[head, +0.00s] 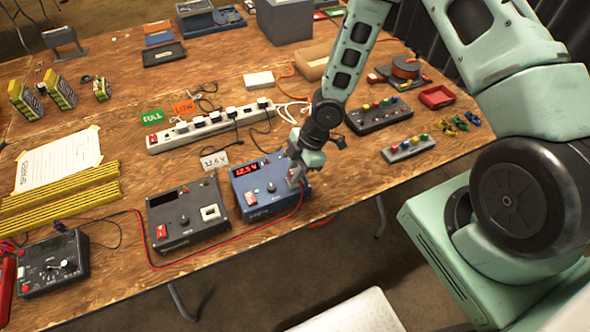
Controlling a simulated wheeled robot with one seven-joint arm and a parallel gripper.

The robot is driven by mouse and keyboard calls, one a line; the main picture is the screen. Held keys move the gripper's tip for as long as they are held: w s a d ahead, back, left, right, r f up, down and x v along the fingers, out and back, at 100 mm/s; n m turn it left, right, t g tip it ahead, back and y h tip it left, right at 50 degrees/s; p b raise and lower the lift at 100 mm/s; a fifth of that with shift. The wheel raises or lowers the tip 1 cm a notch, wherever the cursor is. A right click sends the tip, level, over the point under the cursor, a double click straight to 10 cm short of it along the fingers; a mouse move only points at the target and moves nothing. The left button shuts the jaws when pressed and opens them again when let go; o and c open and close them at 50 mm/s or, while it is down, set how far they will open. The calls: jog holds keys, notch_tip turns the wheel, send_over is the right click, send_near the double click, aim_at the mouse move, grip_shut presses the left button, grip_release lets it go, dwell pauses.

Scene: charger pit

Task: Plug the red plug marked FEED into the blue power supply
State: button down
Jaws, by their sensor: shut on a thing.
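The blue power supply (272,201) stands near the table's front edge, with a lit red display reading about 12.5. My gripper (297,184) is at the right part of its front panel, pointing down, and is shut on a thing. A red cable (255,233) runs from the left along the front edge and up to my gripper, so it holds the red plug at the cable's end. The plug and its FEED mark are too small and hidden to make out. I cannot tell whether the plug is in a socket or just in front of the panel.
A dark grey power supply (187,222) stands just left of the blue one. A white power strip (212,128) with several plugs and cables lies behind. A terminal board (379,116) and a small grey block (408,149) lie to the right. A black meter (52,265) is at far left.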

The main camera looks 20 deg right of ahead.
jog(key=shift+f, duration=0.5)
dwell(1.3)
jog(key=c, duration=0.9)
grip_release()
jog(key=shift+r, duration=0.1)
jog(key=shift+r+p, duration=3.25)
jog(key=shift+r, duration=0.45)
